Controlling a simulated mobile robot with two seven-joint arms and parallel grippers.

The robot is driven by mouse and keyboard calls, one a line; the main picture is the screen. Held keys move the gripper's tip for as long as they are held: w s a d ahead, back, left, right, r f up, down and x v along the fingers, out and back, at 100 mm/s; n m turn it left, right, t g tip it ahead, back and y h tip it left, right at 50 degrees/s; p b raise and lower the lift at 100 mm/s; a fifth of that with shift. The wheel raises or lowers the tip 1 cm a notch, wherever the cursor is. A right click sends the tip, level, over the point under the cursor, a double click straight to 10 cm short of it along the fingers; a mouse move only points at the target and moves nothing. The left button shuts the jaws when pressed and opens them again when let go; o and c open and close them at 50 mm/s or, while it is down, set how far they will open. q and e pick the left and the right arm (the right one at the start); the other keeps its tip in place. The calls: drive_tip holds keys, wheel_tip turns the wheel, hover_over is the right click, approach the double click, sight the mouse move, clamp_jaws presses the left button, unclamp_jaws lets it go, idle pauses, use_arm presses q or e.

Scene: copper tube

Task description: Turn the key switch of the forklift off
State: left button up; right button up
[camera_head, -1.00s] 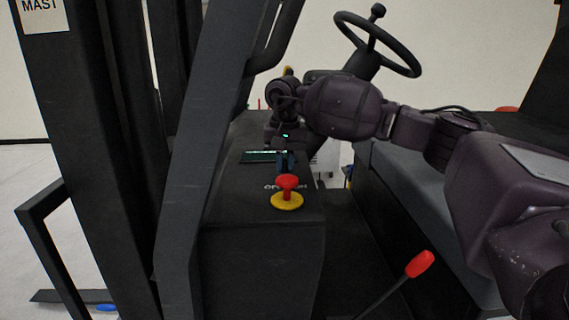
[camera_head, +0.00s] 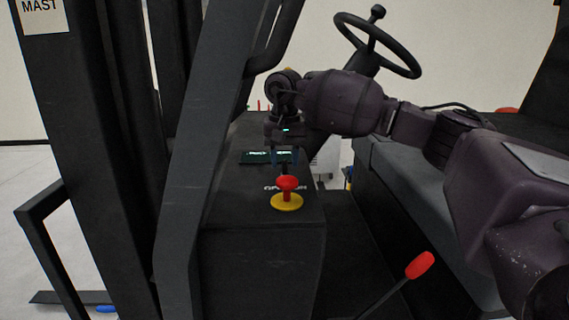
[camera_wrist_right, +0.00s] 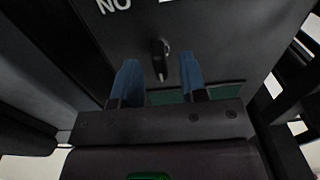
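The key switch (camera_wrist_right: 159,60) is a small dark key with a metallic edge, standing out of the dark console panel in the right wrist view. My right gripper (camera_wrist_right: 160,72) has two blue fingers, spread wide apart. The key shows between them, just beyond the tips, with a gap on each side. In the head view my right gripper (camera_head: 285,158) points down over the console top, behind the red emergency button. There the key is too small and dark to make out clearly. My left gripper is not in view.
A red button on a yellow base (camera_head: 287,194) stands on the front of the console (camera_head: 262,250). A small green-lit display (camera_head: 256,156) lies beside my gripper. The steering wheel (camera_head: 378,42) is above right, the seat (camera_head: 415,190) right, and a dark mast post (camera_head: 205,170) left.

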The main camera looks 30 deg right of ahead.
sight(285, 162)
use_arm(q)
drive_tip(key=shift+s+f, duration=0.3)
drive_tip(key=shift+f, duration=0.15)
use_arm(e)
wheel_tip(285, 162, up, 9)
drive_tip(key=shift+r, duration=0.2)
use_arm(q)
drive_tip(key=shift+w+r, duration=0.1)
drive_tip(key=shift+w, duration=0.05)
